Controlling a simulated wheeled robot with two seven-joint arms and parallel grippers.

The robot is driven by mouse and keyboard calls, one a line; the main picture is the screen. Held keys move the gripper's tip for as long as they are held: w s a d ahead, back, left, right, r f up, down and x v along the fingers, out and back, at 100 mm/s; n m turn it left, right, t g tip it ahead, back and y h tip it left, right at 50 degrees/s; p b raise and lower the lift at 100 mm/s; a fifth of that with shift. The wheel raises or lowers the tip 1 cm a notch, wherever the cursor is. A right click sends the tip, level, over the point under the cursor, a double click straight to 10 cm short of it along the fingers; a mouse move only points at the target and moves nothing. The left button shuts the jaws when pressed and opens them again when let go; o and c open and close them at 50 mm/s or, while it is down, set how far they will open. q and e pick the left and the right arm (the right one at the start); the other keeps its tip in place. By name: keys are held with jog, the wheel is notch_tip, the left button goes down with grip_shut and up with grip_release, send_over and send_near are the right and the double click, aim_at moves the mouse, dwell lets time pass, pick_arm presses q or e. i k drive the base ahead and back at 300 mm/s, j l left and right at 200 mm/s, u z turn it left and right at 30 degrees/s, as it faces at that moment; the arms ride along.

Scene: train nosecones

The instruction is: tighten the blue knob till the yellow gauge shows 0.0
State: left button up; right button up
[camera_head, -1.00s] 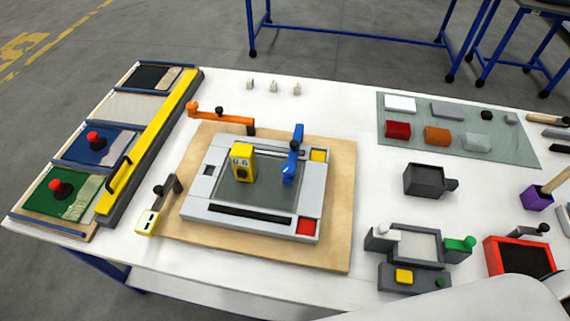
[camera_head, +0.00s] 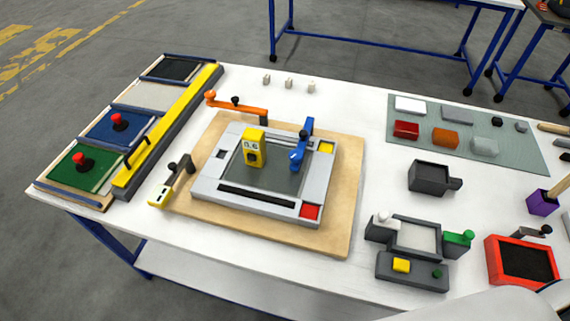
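The yellow gauge (camera_head: 254,147) stands on the dark plate inside the grey frame (camera_head: 208,179). Its small display appears to read 0.6. The blue knob (camera_head: 298,157) sits on a blue clamp (camera_head: 306,132) at the right side of the frame, to the right of the gauge. The frame lies on a wooden board (camera_head: 342,190). Neither of my grippers is in view; a pale smooth shape at the bottom right may be part of my own arm.
A yellow bar (camera_head: 165,130) and trays with red knobs (camera_head: 82,160) are at left. An orange lever (camera_head: 238,107) stands behind the frame. A grey mat (camera_head: 470,155) with blocks, a dark box (camera_head: 430,178) and a red-rimmed tray (camera_head: 492,262) are at right.

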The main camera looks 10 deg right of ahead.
aim_at(294, 156)
jog(key=k+u, duration=0.35)
jog(key=k+j+u, duration=0.1)
jog(key=k+u, duration=0.2)
jog(key=k, duration=0.25)
